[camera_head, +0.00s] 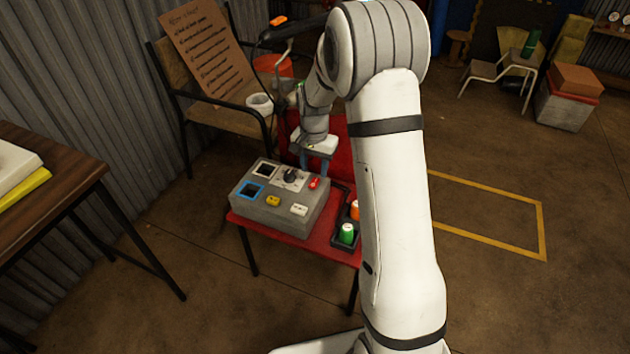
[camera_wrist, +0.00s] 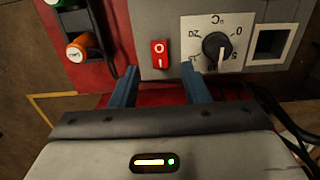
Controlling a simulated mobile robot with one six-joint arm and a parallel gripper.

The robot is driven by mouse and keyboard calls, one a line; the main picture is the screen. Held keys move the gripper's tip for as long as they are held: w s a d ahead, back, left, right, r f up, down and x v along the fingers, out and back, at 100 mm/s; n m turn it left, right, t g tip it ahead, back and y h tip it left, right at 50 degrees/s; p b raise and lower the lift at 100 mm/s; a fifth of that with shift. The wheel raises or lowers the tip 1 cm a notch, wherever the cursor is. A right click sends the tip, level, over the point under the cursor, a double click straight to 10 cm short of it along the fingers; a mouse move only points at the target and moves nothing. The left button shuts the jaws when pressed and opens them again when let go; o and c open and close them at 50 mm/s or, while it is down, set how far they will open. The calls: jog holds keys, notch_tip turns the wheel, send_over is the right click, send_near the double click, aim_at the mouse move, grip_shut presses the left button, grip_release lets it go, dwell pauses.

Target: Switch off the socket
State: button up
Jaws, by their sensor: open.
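A grey control box (camera_head: 262,215) stands on a red seat and also shows in the wrist view (camera_wrist: 220,90). On it is a red rocker switch (camera_wrist: 160,53) marked O and I, which shows in the head view too (camera_head: 314,183). Beside it is a black dial (camera_wrist: 215,46) on a white temperature plate. The box also bears a square black recess in a pale frame (camera_wrist: 270,43), a blue-framed square (camera_head: 249,191), a yellow part (camera_head: 273,200) and a white part (camera_head: 299,209). My gripper (camera_wrist: 159,70) is open and empty, its blue fingers either side of the switch's lower end in the picture.
A dark tray with a green-topped (camera_head: 347,233) and an orange-topped item (camera_head: 355,211) sits beside the box. A chair (camera_head: 230,118) holding a board and a white cup (camera_head: 260,103) stands behind. A wooden table (camera_head: 60,190) is at left.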

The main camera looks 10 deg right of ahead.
aim_at(314, 182)
notch_tip(314, 182, down, 4)
jog(key=shift+f+b, duration=0.1)
jog(key=shift+b, duration=0.45)
jog(key=shift+c, duration=0.4)
